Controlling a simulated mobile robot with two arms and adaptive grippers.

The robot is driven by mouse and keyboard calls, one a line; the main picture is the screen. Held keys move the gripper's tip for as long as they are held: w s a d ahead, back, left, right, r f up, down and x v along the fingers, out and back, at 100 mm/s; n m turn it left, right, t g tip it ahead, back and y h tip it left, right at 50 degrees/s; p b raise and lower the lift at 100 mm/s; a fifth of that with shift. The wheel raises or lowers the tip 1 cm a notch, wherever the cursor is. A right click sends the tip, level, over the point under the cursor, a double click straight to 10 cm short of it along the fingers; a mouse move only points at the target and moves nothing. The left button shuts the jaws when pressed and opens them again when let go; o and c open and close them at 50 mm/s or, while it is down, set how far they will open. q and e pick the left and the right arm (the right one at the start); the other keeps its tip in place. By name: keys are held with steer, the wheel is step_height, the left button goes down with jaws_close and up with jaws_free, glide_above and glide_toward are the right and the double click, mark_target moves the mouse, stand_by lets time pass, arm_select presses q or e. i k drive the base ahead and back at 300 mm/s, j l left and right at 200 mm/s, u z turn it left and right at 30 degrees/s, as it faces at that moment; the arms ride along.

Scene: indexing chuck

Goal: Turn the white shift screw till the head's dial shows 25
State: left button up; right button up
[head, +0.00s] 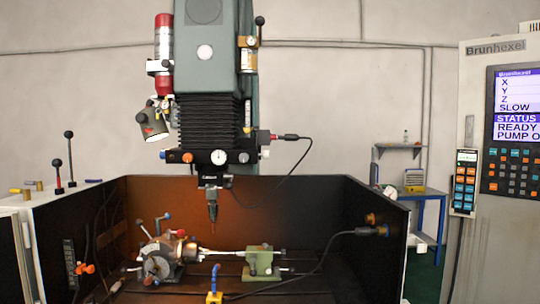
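The indexing head (168,258) sits at the left of the machine bed, inside the dark enclosure. A pale round plate or dial (157,266) faces forward on it; its numbers are too small to read. Handles with a blue and a red end stick up from the head. I cannot clearly make out the white shift screw; small pale parts show around the plate. Neither of my grippers is in view.
A green tailstock (262,262) stands right of the head, with a pale bar between them. The spindle (212,208) hangs above. Dark enclosure walls (372,222) surround the bed. A blue hose nozzle (214,282) stands in front, and a control panel (515,130) at the right.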

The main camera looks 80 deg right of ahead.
mark_target(266, 154)
steer(key=z, duration=2.2)
steer(key=i+l, duration=0.1)
steer(key=l, duration=0.5)
steer(key=i+l+u, duration=0.15)
steer(key=l, duration=0.5)
steer(key=k+j, duration=0.05)
steer(key=k, duration=0.05)
